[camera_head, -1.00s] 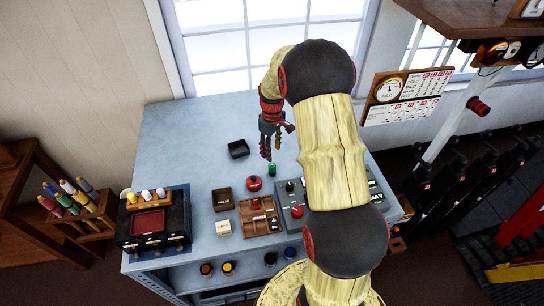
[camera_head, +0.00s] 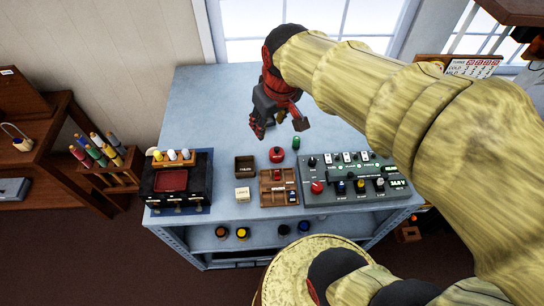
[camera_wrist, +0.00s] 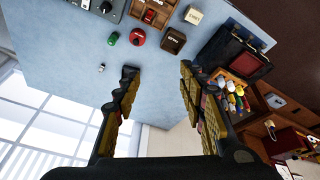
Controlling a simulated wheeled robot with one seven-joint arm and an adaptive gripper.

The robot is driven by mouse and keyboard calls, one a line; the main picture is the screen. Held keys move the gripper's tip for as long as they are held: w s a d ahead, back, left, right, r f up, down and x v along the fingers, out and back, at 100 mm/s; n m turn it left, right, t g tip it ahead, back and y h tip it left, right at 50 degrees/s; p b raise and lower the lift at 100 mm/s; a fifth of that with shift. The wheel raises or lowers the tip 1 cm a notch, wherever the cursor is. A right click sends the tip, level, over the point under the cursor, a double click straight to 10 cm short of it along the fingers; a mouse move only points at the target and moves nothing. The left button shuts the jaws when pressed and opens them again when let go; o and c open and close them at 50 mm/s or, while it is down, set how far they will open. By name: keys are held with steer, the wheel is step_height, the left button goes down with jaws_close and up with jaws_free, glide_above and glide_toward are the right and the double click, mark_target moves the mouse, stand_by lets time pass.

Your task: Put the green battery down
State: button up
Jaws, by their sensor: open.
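The green battery (camera_head: 296,143) stands upright on the blue-grey bench top, just right of a red round object (camera_head: 277,155). In the wrist view the green battery (camera_wrist: 113,39) is beyond and left of the fingertips, with clear space between. My gripper (camera_head: 279,127) is open and empty, above the bench behind the battery. In the wrist view my gripper (camera_wrist: 158,72) shows its two fingers spread wide with bare bench between them.
A wooden sectioned tray (camera_head: 266,199) and a grey control panel (camera_head: 330,196) stand in front of the battery. A small silver piece (camera_wrist: 101,67) lies near the battery. The bench's left rear is bare.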

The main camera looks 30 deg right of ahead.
steer(key=s+a+r+t, duration=0.1)
steer(key=s+a, duration=0.4)
steer(key=s, duration=0.5)
steer(key=shift+s+a+r+m+t+y, duration=0.25)
steer(key=shift+s+m+t+y, duration=0.05)
steer(key=shift+s+m+t, duration=0.1)
steer(key=shift+f, duration=0.1)
step_height(320, 180, down, 16)
steer(key=b, duration=1.6)
steer(key=shift+w, duration=0.1)
